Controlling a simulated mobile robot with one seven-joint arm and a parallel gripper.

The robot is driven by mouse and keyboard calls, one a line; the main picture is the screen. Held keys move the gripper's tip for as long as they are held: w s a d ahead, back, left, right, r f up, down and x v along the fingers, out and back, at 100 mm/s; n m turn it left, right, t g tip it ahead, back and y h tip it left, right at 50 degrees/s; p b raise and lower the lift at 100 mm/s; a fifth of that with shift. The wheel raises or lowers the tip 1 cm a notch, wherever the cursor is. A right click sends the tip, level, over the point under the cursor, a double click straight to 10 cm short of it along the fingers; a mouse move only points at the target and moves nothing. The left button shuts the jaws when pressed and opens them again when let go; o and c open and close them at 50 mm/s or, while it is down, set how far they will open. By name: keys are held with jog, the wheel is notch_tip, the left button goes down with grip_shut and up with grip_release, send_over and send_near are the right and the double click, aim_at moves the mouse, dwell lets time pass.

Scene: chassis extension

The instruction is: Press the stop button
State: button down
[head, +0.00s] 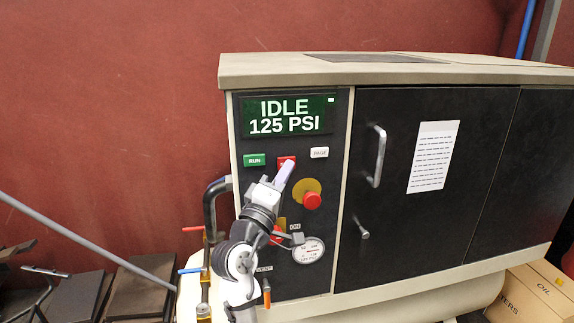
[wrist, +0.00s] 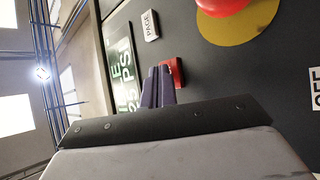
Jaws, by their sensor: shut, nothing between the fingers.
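The red stop button (head: 285,159) is on the black control panel, between the green RUN button (head: 255,160) and the white PAGE button (head: 319,153). My gripper (head: 288,166) hides its lower part and lettering. In the wrist view the red button (wrist: 178,74) sits right at my shut fingertips (wrist: 160,70), partly covered by them. The fingers are together and empty. I cannot tell whether they touch the button. The display (head: 289,116) above reads IDLE, 125 PSI.
A round red knob on a yellow disc (head: 301,187) is just right of my gripper. Below are a pressure gauge (head: 308,250) and a small switch behind my arm. A cabinet door handle (head: 377,155) sticks out at the right. Pipes and valves stand at the lower left.

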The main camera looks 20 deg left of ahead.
jog(key=shift+w+a, duration=0.1)
jog(key=shift+w, duration=0.05)
dwell(0.5)
jog(key=shift+s+d, duration=0.45)
jog(key=shift+s, duration=0.25)
jog(key=shift+s+d+p, duration=0.25)
jog(key=shift+s+d, duration=0.5)
jog(key=shift+s, duration=0.3)
jog(key=shift+s+d+p, duration=0.2)
jog(key=shift+s+d, duration=0.5)
jog(key=shift+s, duration=0.3)
